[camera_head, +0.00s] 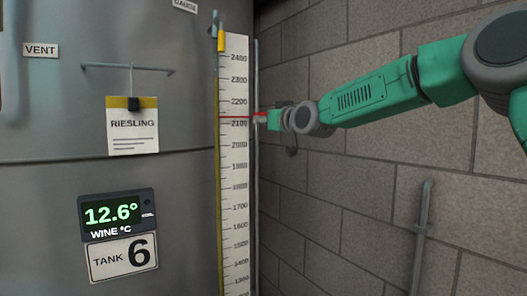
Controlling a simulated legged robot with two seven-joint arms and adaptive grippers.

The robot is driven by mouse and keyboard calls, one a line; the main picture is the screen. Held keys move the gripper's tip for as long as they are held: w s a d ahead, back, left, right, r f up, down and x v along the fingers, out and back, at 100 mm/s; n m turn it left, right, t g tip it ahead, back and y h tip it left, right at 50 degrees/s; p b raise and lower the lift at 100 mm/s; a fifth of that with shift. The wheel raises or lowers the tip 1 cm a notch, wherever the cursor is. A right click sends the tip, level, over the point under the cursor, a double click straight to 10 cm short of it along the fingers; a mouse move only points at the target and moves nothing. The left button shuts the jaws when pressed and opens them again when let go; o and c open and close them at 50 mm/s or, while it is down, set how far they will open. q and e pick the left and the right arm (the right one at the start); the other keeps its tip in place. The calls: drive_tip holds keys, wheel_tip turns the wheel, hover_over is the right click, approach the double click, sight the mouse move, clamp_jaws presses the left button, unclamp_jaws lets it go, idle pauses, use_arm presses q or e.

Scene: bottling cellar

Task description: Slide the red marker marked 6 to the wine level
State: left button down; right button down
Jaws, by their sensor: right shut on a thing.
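The red marker (240,117) is a thin red line across the white scale (235,200), a little above the 2100 label. The figure 6 cannot be read on it. My right gripper (264,118) is at the marker's right end, shut on it, with the green arm reaching in from the right. A narrow upright sight tube (218,180) runs along the scale's left edge and looks yellowish. I cannot make out the wine level in it at this size. My left gripper is not in view.
The steel tank (180,190) fills the left, with a "TANK 6" plate (123,257), a 12.6° display (117,214) and a hanging Riesling card (132,130). A yellow fitting (221,38) tops the tube. A grey pipe (421,230) stands by the block wall at right.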

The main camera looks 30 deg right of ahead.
sight(257, 80)
drive_tip(key=r, duration=1)
drive_tip(key=shift+d+r+p, duration=0.2)
drive_tip(key=shift+r+p, duration=0.15)
drive_tip(key=shift+r, duration=0.05)
drive_tip(key=shift+a+r, duration=0.2)
drive_tip(key=shift+r, duration=0.2)
drive_tip(key=c, duration=1.3)
unclamp_jaws()
drive_tip(key=shift+d, duration=0.1)
drive_tip(key=shift+c, duration=0.2)
drive_tip(key=shift+o, duration=0.2)
drive_tip(key=shift+s, duration=0.15)
drive_tip(key=shift+s+d, duration=0.1)
drive_tip(key=shift+s, duration=0.05)
drive_tip(key=shift+f, duration=0.1)
